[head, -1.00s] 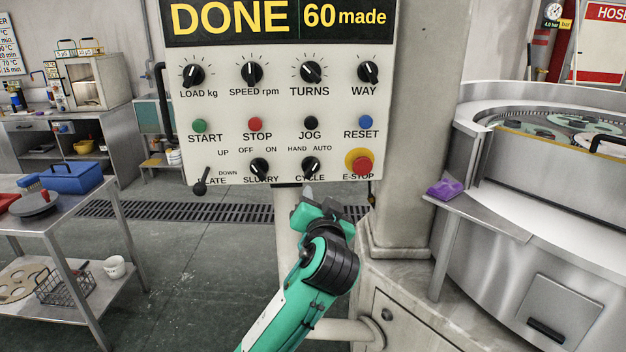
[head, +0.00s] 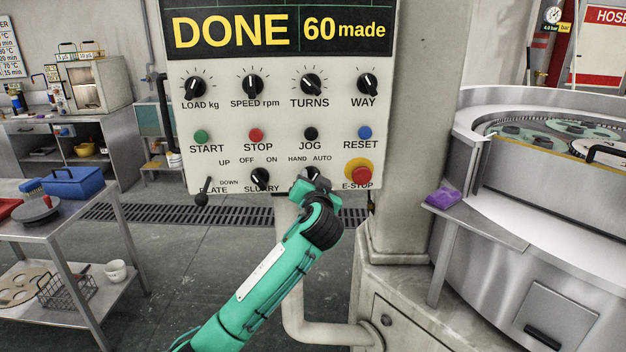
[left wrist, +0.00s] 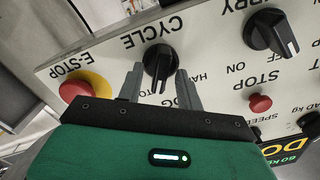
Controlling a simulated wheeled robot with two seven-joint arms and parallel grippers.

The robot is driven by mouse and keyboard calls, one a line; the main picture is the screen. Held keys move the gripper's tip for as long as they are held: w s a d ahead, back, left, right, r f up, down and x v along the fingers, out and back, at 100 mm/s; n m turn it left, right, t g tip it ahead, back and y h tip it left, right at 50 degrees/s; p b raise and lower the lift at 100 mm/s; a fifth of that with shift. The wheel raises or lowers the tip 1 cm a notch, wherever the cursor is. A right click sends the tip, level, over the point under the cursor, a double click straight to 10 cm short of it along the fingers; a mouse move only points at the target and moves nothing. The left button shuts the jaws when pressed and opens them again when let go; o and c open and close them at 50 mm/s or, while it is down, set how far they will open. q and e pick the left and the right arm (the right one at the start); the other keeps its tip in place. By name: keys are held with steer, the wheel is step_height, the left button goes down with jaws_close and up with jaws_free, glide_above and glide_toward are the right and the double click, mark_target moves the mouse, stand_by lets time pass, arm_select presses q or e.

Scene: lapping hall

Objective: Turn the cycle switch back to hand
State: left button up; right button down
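The cycle switch (head: 311,173) is a black knob with a pointer at the bottom of the white control panel (head: 225,110), under the HAND and AUTO marks. In the head view my left gripper (head: 313,181) is at this knob and covers its lower part and its label. In the left wrist view, which is upside down, the knob (left wrist: 160,62) sits between the two grey fingers of my left gripper (left wrist: 158,80). The fingers are apart, one on each side, with narrow gaps showing. The pointer seems to lean to the AUTO side. My right gripper is out of view.
The red E-STOP button (head: 362,172) on its yellow ring is close to the right of the switch. The slurry knob (head: 260,178) is to its left. A plate lever (head: 202,193) hangs at the lower left. A lapping machine (head: 540,215) stands at the right.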

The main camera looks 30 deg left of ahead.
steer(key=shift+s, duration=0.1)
arm_select(q)
jaws_close()
steer(key=shift+f, duration=0.1)
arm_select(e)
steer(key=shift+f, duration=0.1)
arm_select(q)
steer(key=shift+s+a+n+b, duration=0.1)
steer(key=shift+n+b, duration=1.6)
steer(key=shift+n, duration=1.25)
steer(key=shift+s+a+n+b, duration=0.1)
steer(key=shift+n+b, duration=1.6)
steer(key=shift+n, duration=1.25)
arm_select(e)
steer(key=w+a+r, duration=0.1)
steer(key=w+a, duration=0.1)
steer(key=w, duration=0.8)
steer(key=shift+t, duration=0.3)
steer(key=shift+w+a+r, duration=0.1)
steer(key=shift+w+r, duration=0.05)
